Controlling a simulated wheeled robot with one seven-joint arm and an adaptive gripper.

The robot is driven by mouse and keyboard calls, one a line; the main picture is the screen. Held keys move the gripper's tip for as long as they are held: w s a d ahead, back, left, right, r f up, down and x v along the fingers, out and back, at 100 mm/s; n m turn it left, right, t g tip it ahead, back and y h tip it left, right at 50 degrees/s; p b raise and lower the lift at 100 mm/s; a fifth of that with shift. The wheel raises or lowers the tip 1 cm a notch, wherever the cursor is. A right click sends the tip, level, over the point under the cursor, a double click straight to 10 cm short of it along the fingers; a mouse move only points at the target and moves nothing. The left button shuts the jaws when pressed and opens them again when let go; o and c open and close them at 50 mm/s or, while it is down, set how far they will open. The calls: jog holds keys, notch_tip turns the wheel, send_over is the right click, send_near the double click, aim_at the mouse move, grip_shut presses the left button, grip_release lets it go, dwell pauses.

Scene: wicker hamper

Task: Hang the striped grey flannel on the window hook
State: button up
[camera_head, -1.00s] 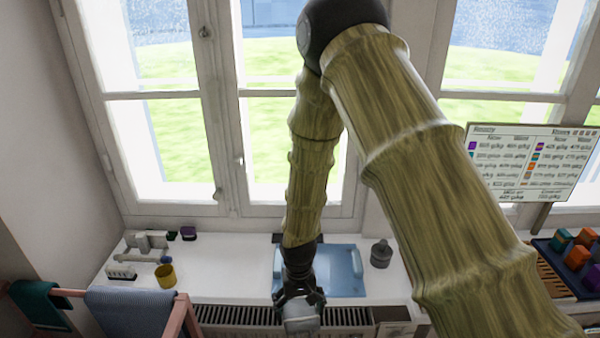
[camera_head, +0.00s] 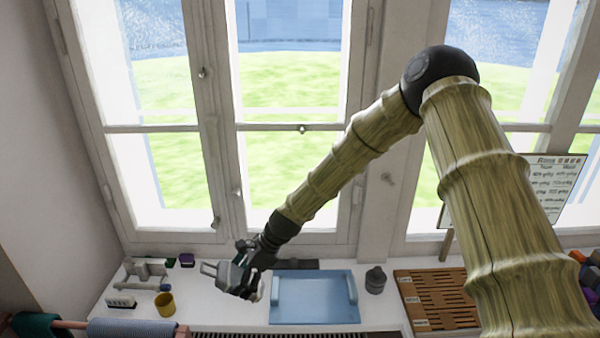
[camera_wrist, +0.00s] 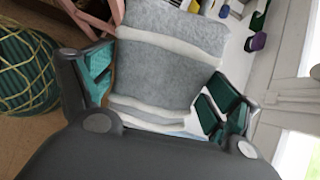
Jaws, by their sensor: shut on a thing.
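The striped grey flannel (camera_wrist: 155,72), grey with pale bands, spreads between the teal-padded fingers of my gripper (camera_wrist: 157,95) in the wrist view. My gripper is shut on it. In the head view my gripper (camera_head: 228,277) is over the windowsill, left of the blue tray, and the flannel is hardly visible there. A small hook-like fitting (camera_head: 302,128) sits on the crossbar of the middle window. Another small fitting (camera_head: 388,178) is on the post to its right. I cannot tell for certain which is the window hook. The flannel is apart from both.
The sill holds a blue tray (camera_head: 314,298), a dark grey pot (camera_head: 375,280), a yellow cup (camera_head: 165,304) and a slatted wooden board (camera_head: 437,299). A pink rack (camera_wrist: 100,14) and a wicker hamper (camera_wrist: 24,72) show in the wrist view. A sign (camera_head: 552,186) stands at right.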

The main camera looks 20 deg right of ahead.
jog(key=w+r+m+t, duration=0.1)
jog(key=r+m+t, duration=0.1)
jog(key=w+d+r+m+t+p, duration=0.1)
jog(key=r+m, duration=0.1)
jog(key=w+r+m+t+p, duration=0.1)
jog(key=r+m+t, duration=0.1)
jog(key=r, duration=0.1)
jog(key=shift+w+d+m+t, duration=0.2)
jog(key=shift+d+m+t, duration=0.1)
jog(key=shift+m, duration=0.1)
jog(key=w+d+r+m+t+h+p, duration=0.3)
jog(key=d+r+m+h, duration=0.4)
jog(key=d+r, duration=0.2)
jog(key=w+d+r+m+t+h+p, duration=0.2)
jog(key=d+r+m+t+h+p, duration=0.1)
jog(key=d+r+m+h, duration=0.4)
notch_tip(320, 180, up, 3)
jog(key=shift+w+d+r+m+t+h, duration=0.1)
jog(key=shift+w+d+m+t+h, duration=0.25)
jog(key=shift+d+m+t, duration=0.6)
jog(key=shift+w+d+n+g, duration=0.2)
jog(key=shift+d+n+g, duration=0.05)
jog(key=shift+d, duration=0.05)
jog(key=shift+w+d+b, duration=0.25)
jog(key=shift+w+b, duration=0.1)
jog(key=shift+w, duration=0.45)
jog(key=shift+w, duration=0.1)
